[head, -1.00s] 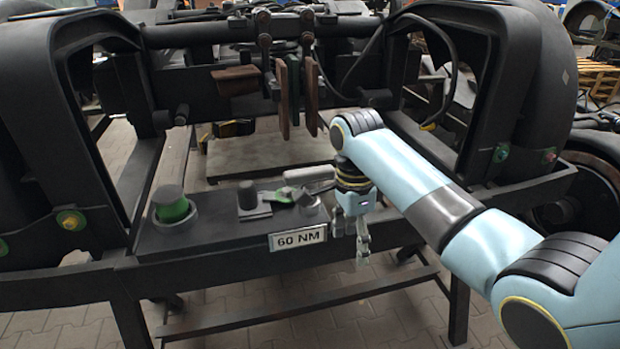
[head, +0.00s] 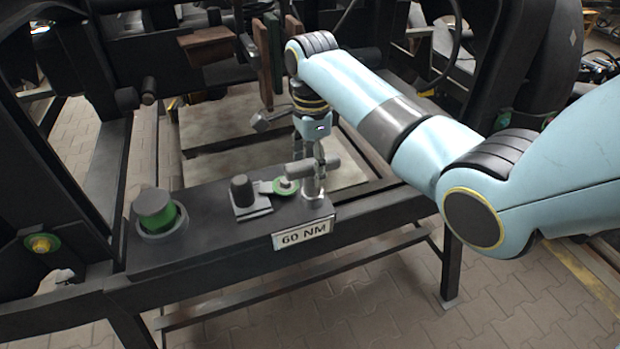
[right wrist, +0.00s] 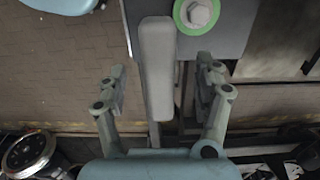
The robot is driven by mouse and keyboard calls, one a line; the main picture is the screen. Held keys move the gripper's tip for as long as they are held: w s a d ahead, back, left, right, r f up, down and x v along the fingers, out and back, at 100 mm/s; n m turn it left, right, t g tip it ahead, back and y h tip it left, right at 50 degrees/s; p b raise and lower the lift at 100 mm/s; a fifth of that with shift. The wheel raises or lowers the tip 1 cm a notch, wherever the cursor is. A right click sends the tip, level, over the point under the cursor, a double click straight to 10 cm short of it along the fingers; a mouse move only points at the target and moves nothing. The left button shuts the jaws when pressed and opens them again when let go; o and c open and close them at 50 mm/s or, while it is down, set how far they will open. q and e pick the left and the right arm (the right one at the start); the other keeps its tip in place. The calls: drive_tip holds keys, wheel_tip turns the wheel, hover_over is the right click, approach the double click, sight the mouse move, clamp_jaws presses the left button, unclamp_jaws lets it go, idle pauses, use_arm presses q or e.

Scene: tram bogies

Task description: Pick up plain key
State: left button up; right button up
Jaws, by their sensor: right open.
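A plain grey T-shaped key stands upright at the right end of a dark bench plate, its crossbar (head: 328,163) on top. In the right wrist view the grey bar (right wrist: 156,60) lies lengthwise between the two fingers, with a gap on each side. My right gripper (head: 313,158) reaches down from above to the crossbar, its fingers partly merging with the key in the head view. It is open in the right wrist view (right wrist: 162,92), holding nothing. Whether the fingertips are level with the bar is hard to tell. My left gripper is not in view.
A green-ringed bolt piece (head: 286,186) sits just left of the key, also in the right wrist view (right wrist: 197,13). A "60 NM" plate (head: 303,234) hangs in front. Bogie frame bars stand behind.

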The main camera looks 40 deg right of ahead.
sight(312, 186)
drive_tip(key=shift+f, duration=0.75)
wheel_tip(312, 186, down, 5)
drive_tip(key=shift+d, duration=0.1)
drive_tip(key=c, duration=0.7)
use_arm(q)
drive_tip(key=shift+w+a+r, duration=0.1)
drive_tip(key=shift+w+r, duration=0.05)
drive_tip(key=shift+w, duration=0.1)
use_arm(e)
clamp_jaws()
